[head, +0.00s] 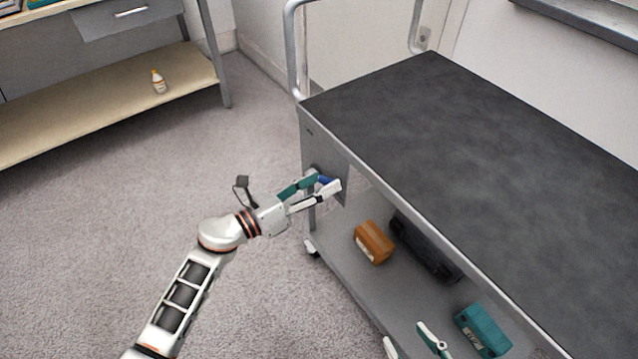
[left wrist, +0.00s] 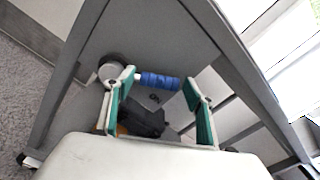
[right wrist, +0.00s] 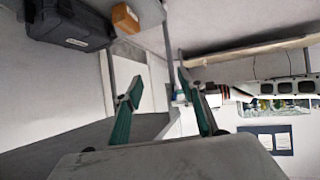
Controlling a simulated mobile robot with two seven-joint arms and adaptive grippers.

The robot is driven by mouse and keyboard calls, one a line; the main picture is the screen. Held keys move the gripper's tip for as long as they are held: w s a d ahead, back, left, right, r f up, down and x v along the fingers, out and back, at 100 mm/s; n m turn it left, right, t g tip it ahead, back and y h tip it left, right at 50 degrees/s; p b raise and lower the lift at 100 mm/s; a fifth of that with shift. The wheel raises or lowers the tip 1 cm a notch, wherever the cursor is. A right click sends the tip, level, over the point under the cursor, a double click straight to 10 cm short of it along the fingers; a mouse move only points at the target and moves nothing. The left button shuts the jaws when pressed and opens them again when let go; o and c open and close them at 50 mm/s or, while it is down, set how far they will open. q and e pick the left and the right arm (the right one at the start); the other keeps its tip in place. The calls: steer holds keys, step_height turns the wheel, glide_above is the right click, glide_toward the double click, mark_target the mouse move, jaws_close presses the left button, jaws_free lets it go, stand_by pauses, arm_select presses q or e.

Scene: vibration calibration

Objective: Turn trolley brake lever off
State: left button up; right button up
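The trolley's brake lever has a blue ribbed handle (left wrist: 160,81) and a round grey hub (left wrist: 116,72) on the trolley's grey end panel. In the left wrist view the handle lies roughly level, to the right of the hub. A bit of blue also shows between my left fingers in the head view (head: 325,181). My left gripper (head: 328,184) is open at the end panel, its teal-padded fingers on either side of the handle; contact is unclear. My right gripper (right wrist: 164,100) is open and empty; in the head view its fingers show at the bottom edge, over the lower shelf.
The trolley's dark top (head: 480,150) is bare. Its lower shelf (head: 345,262) holds an orange box (head: 373,242), a black case (head: 425,248) and a teal box (head: 482,330). A shelf unit with a small bottle (head: 159,82) stands back left. Carpet left of the trolley is clear.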

arm_select(q)
steer(key=c, duration=1.2)
steer(key=shift+c, duration=0.2)
